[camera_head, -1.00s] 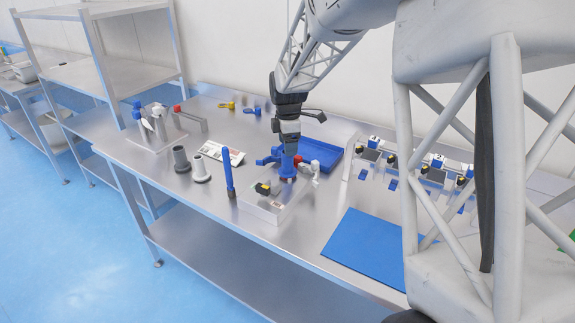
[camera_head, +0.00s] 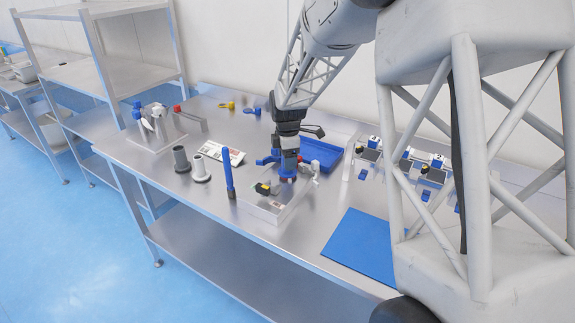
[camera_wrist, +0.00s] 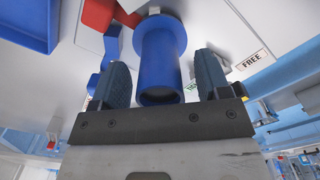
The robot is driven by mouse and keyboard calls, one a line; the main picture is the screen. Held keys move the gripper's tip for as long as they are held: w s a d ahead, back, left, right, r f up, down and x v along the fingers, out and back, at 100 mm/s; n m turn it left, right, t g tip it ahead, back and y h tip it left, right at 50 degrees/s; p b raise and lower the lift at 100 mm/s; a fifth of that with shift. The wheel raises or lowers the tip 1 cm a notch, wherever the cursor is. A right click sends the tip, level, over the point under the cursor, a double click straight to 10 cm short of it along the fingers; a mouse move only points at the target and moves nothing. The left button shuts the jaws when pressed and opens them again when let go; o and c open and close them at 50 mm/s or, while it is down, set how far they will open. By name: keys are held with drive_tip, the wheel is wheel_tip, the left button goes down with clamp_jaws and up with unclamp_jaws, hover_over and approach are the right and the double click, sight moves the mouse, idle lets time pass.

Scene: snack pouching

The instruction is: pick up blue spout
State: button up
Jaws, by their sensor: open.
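The blue spout (camera_wrist: 160,58) stands between my gripper's two fingers in the wrist view, with its wide flange at the far end. In the head view only its dark blue lower part (camera_head: 287,179) shows under my gripper (camera_head: 288,167); the rest is hidden by the gripper. My gripper (camera_wrist: 161,66) is open, with one finger on each side of the spout. The wrist view shows small gaps between the fingers and the spout.
A grey spout (camera_head: 181,158) and a white spout (camera_head: 201,170) stand to the left. An upright blue stick (camera_head: 228,174) and a metal tray (camera_head: 263,210) are close by. A blue tray (camera_head: 328,152) lies behind; a blue mat (camera_head: 358,245) lies front right.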

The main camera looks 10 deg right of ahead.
drive_tip(key=shift+c, duration=0.5)
drive_tip(key=c, duration=1)
drive_tip(key=shift+o, duration=0.2)
drive_tip(key=shift+r, duration=0.8)
wheel_tip(320, 180, up, 2)
drive_tip(key=shift+r, duration=0.15)
drive_tip(key=s+r, duration=0.1)
drive_tip(key=s, duration=1.5)
drive_tip(key=shift+a, duration=0.15)
drive_tip(key=shift+w, duration=0.1)
